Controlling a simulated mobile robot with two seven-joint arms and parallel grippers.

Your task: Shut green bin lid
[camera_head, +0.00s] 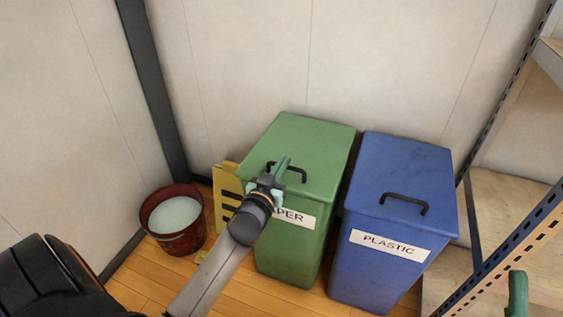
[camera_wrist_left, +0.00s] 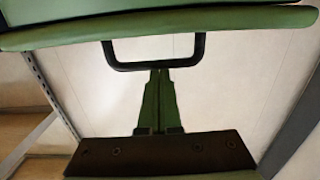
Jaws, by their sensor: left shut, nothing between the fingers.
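The green bin (camera_head: 285,262), with a label ending in "PER", stands against the wall. Its green lid (camera_head: 317,142) lies flat over the top in the head view, and no gap shows. The lid's black handle (camera_head: 301,173) is partly hidden by my left gripper (camera_head: 284,164). The left gripper is shut and empty, at the lid's front by the handle. In the left wrist view, its fingertips (camera_wrist_left: 159,72) point at the black handle (camera_wrist_left: 155,66), below the lid's green edge (camera_wrist_left: 160,29). Contact cannot be told. A green fingertip of my right gripper (camera_head: 517,295) shows at lower right.
A blue bin (camera_head: 375,268) labelled PLASTIC stands close on the right, its lid down. A dark red bucket (camera_head: 180,243) and a yellow sign (camera_head: 222,190) are left of the green bin. A metal shelf rack (camera_head: 508,240) bounds the right side.

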